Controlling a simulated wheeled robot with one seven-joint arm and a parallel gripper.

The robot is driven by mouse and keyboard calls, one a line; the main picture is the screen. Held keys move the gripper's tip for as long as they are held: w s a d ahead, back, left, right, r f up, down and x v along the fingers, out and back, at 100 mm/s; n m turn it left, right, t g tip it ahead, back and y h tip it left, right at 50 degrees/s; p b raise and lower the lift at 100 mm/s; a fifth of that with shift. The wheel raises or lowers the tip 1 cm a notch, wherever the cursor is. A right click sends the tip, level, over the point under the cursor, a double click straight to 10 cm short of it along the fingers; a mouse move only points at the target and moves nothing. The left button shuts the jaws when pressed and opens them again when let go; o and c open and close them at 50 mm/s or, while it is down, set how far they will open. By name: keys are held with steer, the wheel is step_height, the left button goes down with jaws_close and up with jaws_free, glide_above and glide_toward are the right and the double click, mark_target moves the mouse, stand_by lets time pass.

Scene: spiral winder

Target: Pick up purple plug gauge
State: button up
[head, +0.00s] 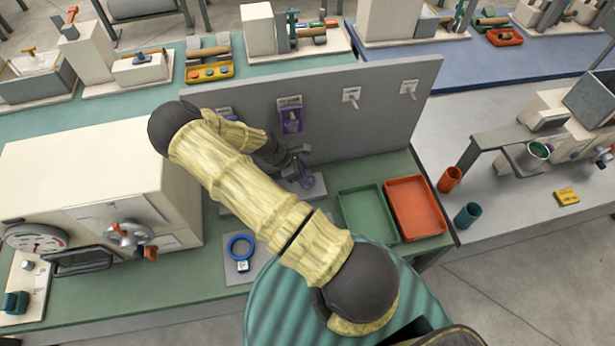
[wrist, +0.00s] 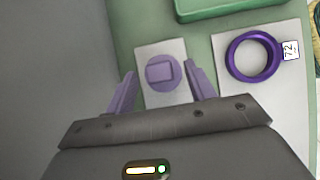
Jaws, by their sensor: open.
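The purple plug gauge (wrist: 162,72) shows in the wrist view as a round purple piece with a squarish top, on a pale plate (wrist: 148,53). My gripper (wrist: 161,76) is open, with one finger on each side of the gauge in the picture. I cannot tell how high above it the fingers are, and nothing is held. In the head view my gripper (head: 299,158) is low in front of the grey panel. A purple shape (head: 317,182) shows just below it, partly hidden by my arm; I cannot tell which purple piece it is.
A purple ring (wrist: 231,57) tagged 72 lies beside the gauge's plate. The grey upright panel (head: 365,125) stands close behind. A green tray (head: 346,213) and an orange tray (head: 440,222) sit to the right. A blue ring (head: 231,248) lies at the front.

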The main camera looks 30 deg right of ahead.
steer(key=shift+p+x, duration=0.35)
steer(key=shift+x, duration=0.9)
steer(key=c, duration=1.1)
steer(key=shift+r+b, duration=0.15)
steer(key=shift+b, duration=0.35)
